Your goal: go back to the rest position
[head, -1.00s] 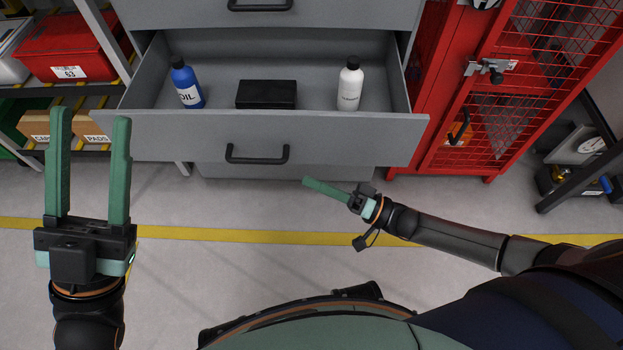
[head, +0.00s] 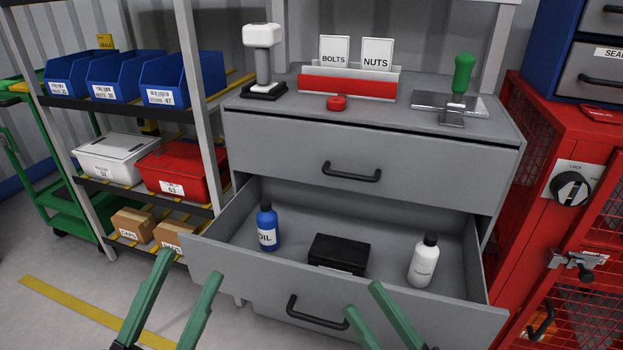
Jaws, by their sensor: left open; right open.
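My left gripper (head: 177,290) shows at the bottom of the head view, its two green fingers apart and nothing between them. My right gripper (head: 362,302) is at the bottom centre-right, also open and empty, its fingers pointing up in front of the open drawer's face. Both grippers' bases are cut off or nearly so by the lower edge.
The lower drawer (head: 250,292) stands open, holding a blue oil bottle (head: 267,228), a black box (head: 338,256) and a white bottle (head: 423,262). Shelves with blue bins (head: 180,80) stand left. A red cabinet (head: 540,180) stands right. Floor shows at lower left.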

